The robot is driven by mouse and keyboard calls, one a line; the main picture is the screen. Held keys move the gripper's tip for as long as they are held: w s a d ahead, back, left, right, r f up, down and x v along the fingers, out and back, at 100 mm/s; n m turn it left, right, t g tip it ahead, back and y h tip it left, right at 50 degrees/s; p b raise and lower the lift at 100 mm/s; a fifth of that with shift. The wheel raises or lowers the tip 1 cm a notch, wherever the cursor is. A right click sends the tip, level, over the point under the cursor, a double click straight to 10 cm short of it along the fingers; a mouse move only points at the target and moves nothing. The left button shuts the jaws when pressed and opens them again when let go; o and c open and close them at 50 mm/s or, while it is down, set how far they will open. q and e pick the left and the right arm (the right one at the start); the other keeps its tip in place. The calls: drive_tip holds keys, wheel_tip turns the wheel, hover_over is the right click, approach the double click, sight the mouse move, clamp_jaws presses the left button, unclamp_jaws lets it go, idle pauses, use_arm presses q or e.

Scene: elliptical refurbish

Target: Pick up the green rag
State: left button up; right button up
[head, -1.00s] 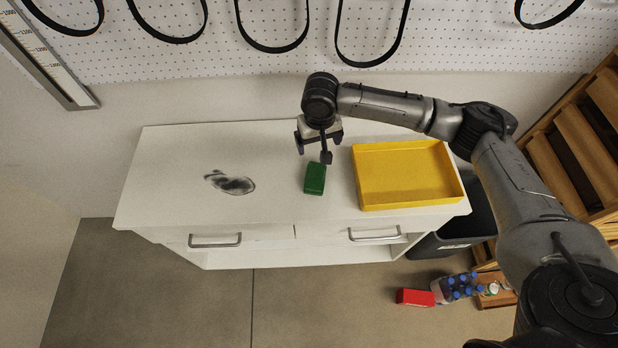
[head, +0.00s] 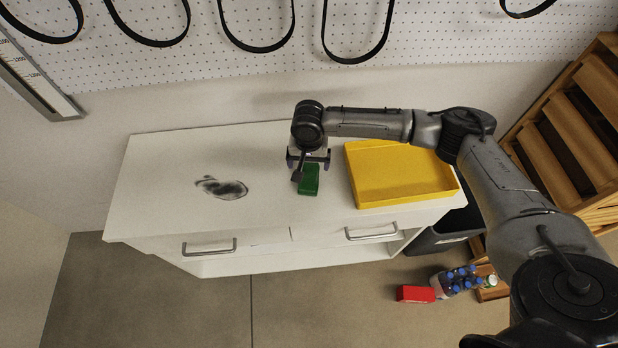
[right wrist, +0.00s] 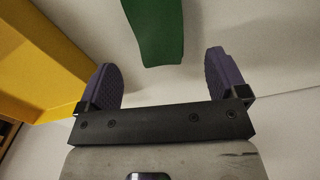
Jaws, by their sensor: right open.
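The green rag (head: 310,182) is a small dark green block shape on the white cabinet top, left of the yellow tray. My right gripper (head: 308,166) is over the rag's far side in the head view and partly covers it. In the right wrist view my right gripper (right wrist: 162,80) is open, with its purple fingers spread and nothing between them. The rag (right wrist: 155,28) lies beyond the fingertips there, roughly centred between them, its far end cut off by the picture edge. My left gripper is in neither view.
The yellow tray (head: 352,192) is just right of the rag and also shows at the left of the right wrist view (right wrist: 40,60). A dark smudge (head: 222,188) marks the white cabinet top (head: 160,160). A red box (head: 416,294) and bottles (head: 457,282) are on the floor.

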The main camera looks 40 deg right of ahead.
sight(309, 173)
drive_tip(key=shift+s+f+b, duration=0.2)
drive_tip(key=shift+f+b, duration=0.45)
drive_tip(key=shift+f, duration=2.15)
drive_tip(key=c, duration=1)
drive_tip(key=shift+r, duration=0.15)
wheel_tip(309, 173, up, 4)
drive_tip(key=shift+r+p, duration=0.1)
drive_tip(key=shift+p, duration=0.55)
drive_tip(key=s+r+p, duration=0.2)
drive_tip(key=s+r, duration=0.4)
drive_tip(key=s, duration=0.5)
drive_tip(key=shift+s+r, duration=0.3)
